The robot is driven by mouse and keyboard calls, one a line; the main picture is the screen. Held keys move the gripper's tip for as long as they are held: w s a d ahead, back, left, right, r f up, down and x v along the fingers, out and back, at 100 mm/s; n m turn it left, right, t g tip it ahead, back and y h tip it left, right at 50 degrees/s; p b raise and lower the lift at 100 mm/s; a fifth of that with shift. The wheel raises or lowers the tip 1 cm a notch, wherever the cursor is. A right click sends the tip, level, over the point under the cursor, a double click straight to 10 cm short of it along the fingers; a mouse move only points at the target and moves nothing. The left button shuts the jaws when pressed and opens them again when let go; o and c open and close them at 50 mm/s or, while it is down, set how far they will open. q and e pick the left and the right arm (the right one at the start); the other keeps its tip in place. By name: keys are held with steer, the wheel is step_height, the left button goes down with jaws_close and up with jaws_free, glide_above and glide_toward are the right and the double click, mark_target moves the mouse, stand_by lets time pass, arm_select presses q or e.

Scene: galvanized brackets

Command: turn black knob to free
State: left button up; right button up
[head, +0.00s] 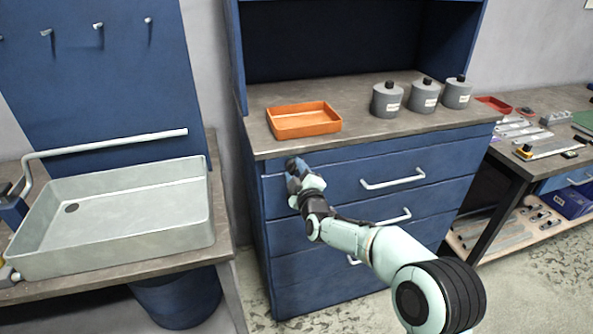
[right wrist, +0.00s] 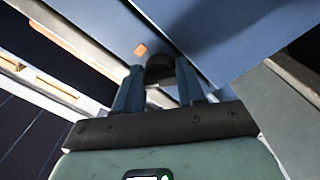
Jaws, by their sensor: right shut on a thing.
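The black knob (right wrist: 160,66) shows in the right wrist view, between the two blue fingers of my right gripper (right wrist: 160,84). The fingers are shut on its sides. In the head view my right gripper (head: 293,167) is at the upper left of the blue drawer cabinet (head: 340,235), just below the worktop edge. There the gripper mostly hides the knob, and its pointing direction cannot be read. My left gripper is not in view.
An orange tray (head: 304,119) and several grey lidded canisters (head: 387,100) stand on the worktop (head: 350,140) above. Drawer handles (head: 393,180) stick out to the right of my gripper. A grey sink basin (head: 120,222) with a long pipe is at left.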

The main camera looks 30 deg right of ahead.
steer(key=n+p, duration=0.1)
steer(key=n, duration=0.3)
steer(key=shift+r, duration=0.1)
steer(key=shift+n+p, duration=0.45)
steer(key=shift+n, duration=1.05)
steer(key=o, duration=1)
steer(key=shift+o, duration=0.2)
steer(key=v, duration=1.3)
steer(key=shift+s, duration=0.25)
